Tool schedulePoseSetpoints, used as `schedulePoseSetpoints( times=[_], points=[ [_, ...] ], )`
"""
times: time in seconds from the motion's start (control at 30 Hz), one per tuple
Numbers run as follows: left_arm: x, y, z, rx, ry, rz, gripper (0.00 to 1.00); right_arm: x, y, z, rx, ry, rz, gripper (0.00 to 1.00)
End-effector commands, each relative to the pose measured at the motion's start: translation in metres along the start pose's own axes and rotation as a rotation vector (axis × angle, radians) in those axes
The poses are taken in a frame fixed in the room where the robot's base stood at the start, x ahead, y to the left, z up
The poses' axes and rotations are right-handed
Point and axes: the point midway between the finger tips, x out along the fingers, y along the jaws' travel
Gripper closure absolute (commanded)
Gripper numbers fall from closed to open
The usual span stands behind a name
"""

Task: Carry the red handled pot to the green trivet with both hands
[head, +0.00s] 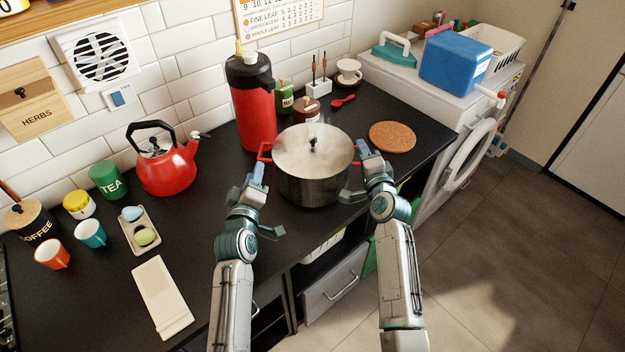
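A steel pot (312,180) with a lid, a black knob and red side handles stands on the dark counter. Its left handle (263,151) shows clearly; the right handle is largely hidden by my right gripper. My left gripper (266,203) is at the pot's left side with its fingers spread, one close below the left handle. My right gripper (354,172) is at the pot's right side, fingers spread, one beside the right handle. Contact with the handles is unclear. A round brown cork trivet (392,137) lies bare to the right of the pot; I see no green trivet.
A red flask (252,105) stands close behind the pot. A red spoon (343,101) and small jars lie behind it. A red kettle (168,170) stands left. The counter's right edge adjoins a white washing machine (440,92). Counter between pot and trivet looks free.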

Motion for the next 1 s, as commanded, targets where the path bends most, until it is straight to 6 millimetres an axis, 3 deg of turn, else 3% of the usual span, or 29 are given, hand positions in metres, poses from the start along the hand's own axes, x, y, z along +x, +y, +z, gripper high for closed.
schedulePoseSetpoints(
  times=[0.13, 0.37, 0.47, 0.8, 1.0],
  points=[
    [-0.022, 0.000, 0.001, -0.002, -0.001, -0.001, 0.63, 0.000, 0.000, 0.000, 0.000, 0.000, 0.000, 0.67],
    [-0.033, 0.000, 0.000, 0.000, 0.000, 0.000, 0.63, -0.006, 0.001, 0.000, 0.000, 0.000, 0.001, 0.67],
    [-0.033, 0.001, 0.000, 0.000, 0.000, 0.001, 0.63, -0.019, 0.001, 0.000, 0.000, 0.001, 0.001, 0.67],
    [-0.032, 0.001, 0.000, 0.000, 0.000, 0.001, 0.63, -0.089, 0.001, 0.000, -0.001, 0.000, 0.002, 0.67],
    [-0.032, 0.001, 0.000, 0.000, 0.000, 0.001, 0.63, -0.114, 0.001, 0.000, 0.000, 0.000, 0.001, 0.67]
  ],
)
